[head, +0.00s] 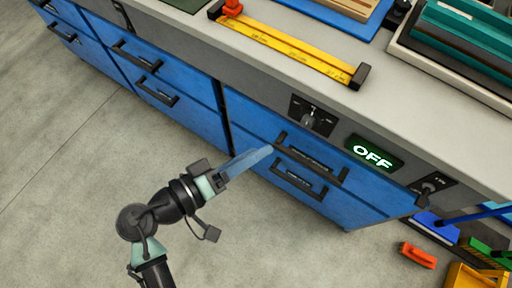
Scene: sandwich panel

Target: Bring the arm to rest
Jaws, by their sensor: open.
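My arm reaches up from the bottom of the head view, over the grey floor. My gripper (266,151) is at its end and points right and up toward the blue cabinet front. Its fingers are pale blue and open, with nothing seen between them. The fingertips appear close to a black drawer handle (311,160), but I cannot tell whether they touch it.
A grey worktop (390,105) runs above blue drawers (180,107) with black handles. A yellow rail (290,45) lies on it. An orange block (418,255) lies lower right; floor at left is clear.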

